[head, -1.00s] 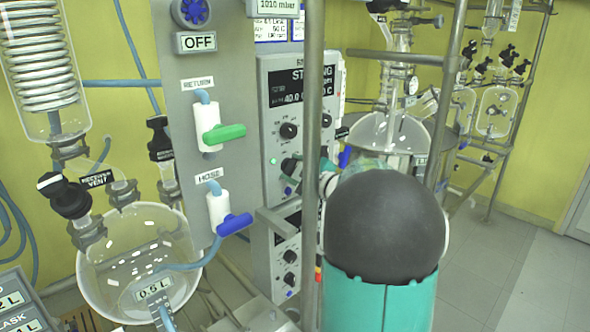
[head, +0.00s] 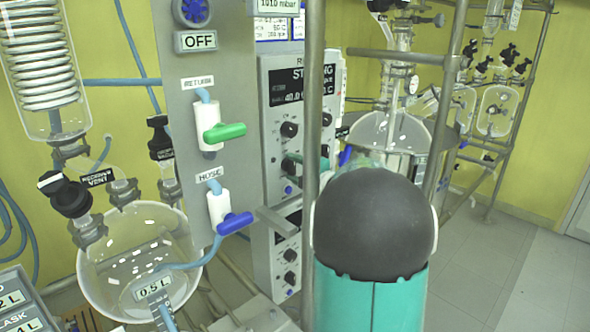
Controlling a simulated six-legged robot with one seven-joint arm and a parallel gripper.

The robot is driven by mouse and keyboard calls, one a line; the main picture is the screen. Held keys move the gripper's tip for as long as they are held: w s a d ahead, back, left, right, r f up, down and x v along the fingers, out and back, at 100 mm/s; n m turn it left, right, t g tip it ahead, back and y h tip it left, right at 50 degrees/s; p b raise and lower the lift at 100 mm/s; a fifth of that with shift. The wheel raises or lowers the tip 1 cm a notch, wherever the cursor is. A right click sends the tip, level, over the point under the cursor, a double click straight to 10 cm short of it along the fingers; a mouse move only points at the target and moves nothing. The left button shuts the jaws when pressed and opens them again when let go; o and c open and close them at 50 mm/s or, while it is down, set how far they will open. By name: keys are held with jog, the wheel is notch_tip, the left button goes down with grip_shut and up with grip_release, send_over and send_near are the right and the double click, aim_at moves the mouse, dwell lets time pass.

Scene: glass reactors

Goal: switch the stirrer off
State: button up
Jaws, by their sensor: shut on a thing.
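The controller panel (head: 265,200) stands left of centre, with a dark display (head: 302,85) whose text is partly hidden by a metal post. An upper black knob (head: 289,129) sits on its face. My gripper (head: 292,166) shows as a small dark and teal shape at the panel face, below that knob. It is shut on a dark knob there, which its fingers largely hide. A blue button (head: 289,190) lies just below. My dark, rounded arm link hides the space to the right.
A metal post (head: 314,90) stands in front of the panel. Left are a grey board with a green-handled valve (head: 224,132), a blue-handled valve (head: 235,223) and a round flask (head: 135,260). A glass vessel (head: 385,135) stands behind; open floor lies right.

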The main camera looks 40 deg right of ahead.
dwell(0.5)
jog(key=o, duration=1)
jog(key=s, duration=1.4)
jog(key=shift+d, duration=0.2)
